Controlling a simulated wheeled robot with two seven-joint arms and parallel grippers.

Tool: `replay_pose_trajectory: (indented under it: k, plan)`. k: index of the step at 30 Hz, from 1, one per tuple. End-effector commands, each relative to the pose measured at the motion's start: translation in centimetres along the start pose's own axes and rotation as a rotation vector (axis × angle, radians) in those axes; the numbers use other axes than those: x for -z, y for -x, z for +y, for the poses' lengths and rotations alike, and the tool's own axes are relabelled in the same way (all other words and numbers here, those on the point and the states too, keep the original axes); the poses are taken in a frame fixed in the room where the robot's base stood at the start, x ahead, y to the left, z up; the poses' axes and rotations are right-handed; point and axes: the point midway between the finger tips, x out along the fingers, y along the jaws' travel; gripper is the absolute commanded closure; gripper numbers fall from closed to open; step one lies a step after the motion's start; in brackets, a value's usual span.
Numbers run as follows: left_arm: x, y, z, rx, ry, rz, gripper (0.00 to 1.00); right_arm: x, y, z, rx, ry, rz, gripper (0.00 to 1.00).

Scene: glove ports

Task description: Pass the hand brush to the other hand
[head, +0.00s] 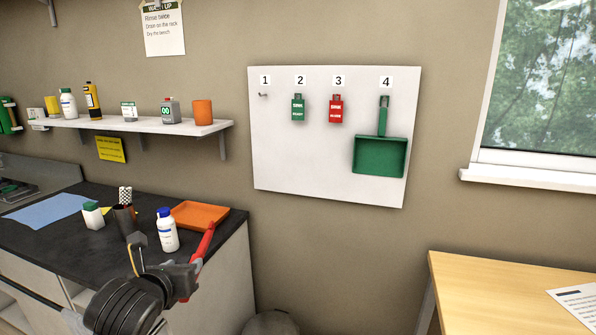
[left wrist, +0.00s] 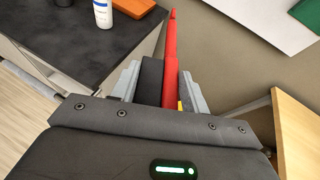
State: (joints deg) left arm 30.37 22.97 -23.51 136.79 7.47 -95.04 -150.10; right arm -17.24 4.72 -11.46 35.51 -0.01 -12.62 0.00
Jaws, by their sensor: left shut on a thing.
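The hand brush (head: 205,243) is red and slim. My left gripper (head: 186,270) is shut on it, in front of the dark bench's right end. The brush points up and to the right in the head view, and a small red part shows below the gripper. In the left wrist view the brush (left wrist: 171,55) stands between the two grey fingers, its red end pointing away from the gripper. A dark block (left wrist: 150,80) lies beside the red part between the fingers; I cannot tell if it is bristles. My right gripper is not in view.
The dark bench (head: 60,240) holds a white bottle (head: 167,230), an orange tray (head: 200,214) and a dark cup (head: 124,219). A white board (head: 270,150) on the wall carries numbered tags and a green dustpan (head: 380,155). A wooden table (head: 490,290) stands at right.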

Motion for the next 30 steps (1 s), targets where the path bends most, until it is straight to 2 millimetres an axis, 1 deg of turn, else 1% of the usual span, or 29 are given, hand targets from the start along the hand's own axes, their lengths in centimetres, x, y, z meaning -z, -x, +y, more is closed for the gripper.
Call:
replay_pose_trajectory:
  k: [1, 4, 6, 15, 17, 19, 23, 30]
  plan:
    - [-0.3, 0.3, -1.1, 0.018, -0.004, 0.000, 0.79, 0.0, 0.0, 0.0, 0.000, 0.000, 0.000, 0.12]
    - [-0.5, 0.5, -2.4, 0.036, -0.014, 0.003, 0.79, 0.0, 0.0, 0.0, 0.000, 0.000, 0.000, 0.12]
    - [-0.7, 0.5, -2.7, 0.039, -0.017, 0.004, 0.79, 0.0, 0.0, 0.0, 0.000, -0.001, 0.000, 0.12]
    - [-0.7, 0.6, -2.7, 0.038, -0.018, 0.005, 0.79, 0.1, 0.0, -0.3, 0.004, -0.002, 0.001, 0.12]
    - [-0.6, 0.6, -3.1, 0.042, -0.020, 0.005, 0.79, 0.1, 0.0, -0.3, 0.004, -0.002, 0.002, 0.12]
    - [-0.2, 0.8, -3.8, 0.050, -0.025, 0.006, 0.79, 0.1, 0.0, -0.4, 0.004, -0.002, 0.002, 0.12]
    - [1.1, 1.5, -6.3, 0.077, -0.037, 0.007, 0.79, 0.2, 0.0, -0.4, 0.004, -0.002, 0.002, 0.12]
    - [4.2, 3.2, -12.8, 0.146, -0.066, 0.011, 0.79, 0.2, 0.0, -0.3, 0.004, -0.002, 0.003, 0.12]
